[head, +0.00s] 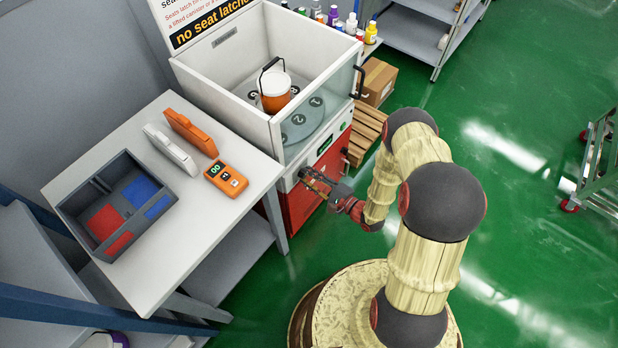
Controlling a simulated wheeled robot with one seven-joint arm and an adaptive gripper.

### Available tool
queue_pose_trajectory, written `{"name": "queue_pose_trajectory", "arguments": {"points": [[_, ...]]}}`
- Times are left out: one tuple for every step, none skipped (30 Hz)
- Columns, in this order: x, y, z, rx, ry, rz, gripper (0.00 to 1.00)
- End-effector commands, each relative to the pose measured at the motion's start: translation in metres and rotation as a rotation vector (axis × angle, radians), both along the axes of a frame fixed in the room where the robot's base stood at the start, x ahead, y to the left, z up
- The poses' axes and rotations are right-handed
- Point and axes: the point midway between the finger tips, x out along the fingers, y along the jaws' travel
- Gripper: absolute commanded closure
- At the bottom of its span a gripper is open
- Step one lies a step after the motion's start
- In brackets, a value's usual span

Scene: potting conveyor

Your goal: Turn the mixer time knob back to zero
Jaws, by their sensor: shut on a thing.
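The mixer is a white cabinet (225,80) with a red lower front (302,207), standing behind the table's right end. My gripper (306,176) is at the mixer's front panel, just below the small green display (325,145). Its fingers point left against the panel and are shut on the knob, which they hide. The knob's pointer and setting cannot be seen. Inside the open mixer bin, an orange and white canister (275,91) with a black handle sits on a grey turntable (300,122) with numbered seats.
A white table (235,215) at left holds a grey sorting tray (66,207), an orange handheld meter (226,179), and a white and an orange block. A wooden pallet (364,135) and a cardboard box (377,82) stand right of the mixer.

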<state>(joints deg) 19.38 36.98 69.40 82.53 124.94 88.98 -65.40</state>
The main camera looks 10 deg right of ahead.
Motion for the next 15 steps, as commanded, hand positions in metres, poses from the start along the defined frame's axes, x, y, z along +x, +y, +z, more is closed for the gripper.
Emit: {"name": "queue_pose_trajectory", "arguments": {"points": [[-0.0007,0.0002,-0.0016,-0.018,-0.012,-0.001,0.99],[-0.0008,0.0003,-0.0016,-0.03,-0.022,-0.001,0.99],[-0.001,0.0003,-0.0017,-0.043,-0.031,0.0,0.99],[-0.001,0.0004,-0.0018,-0.053,-0.039,0.0,0.99],[-0.001,0.0004,-0.0018,-0.061,-0.045,-0.001,0.99],[-0.001,0.0004,-0.0017,-0.069,-0.052,0.0,0.99],[-0.001,0.0004,-0.0017,-0.076,-0.058,0.0,0.99],[-0.001,0.0004,-0.0017,-0.082,-0.062,0.0,0.99],[-0.0011,0.0005,-0.0016,-0.087,-0.066,0.0,0.99],[-0.0011,0.0005,-0.0016,-0.091,-0.069,0.0,0.99],[-0.0011,0.0005,-0.0016,-0.094,-0.072,0.0,0.99],[-0.0011,0.0005,-0.0016,-0.098,-0.075,0.001,0.99],[-0.0011,0.0005,-0.0015,-0.1,-0.076,0.0,0.99],[-0.0011,0.0006,-0.0016,-0.102,-0.077,0.0,0.99],[-0.0011,0.0005,-0.0015,-0.103,-0.079,0.0,0.99]]}}
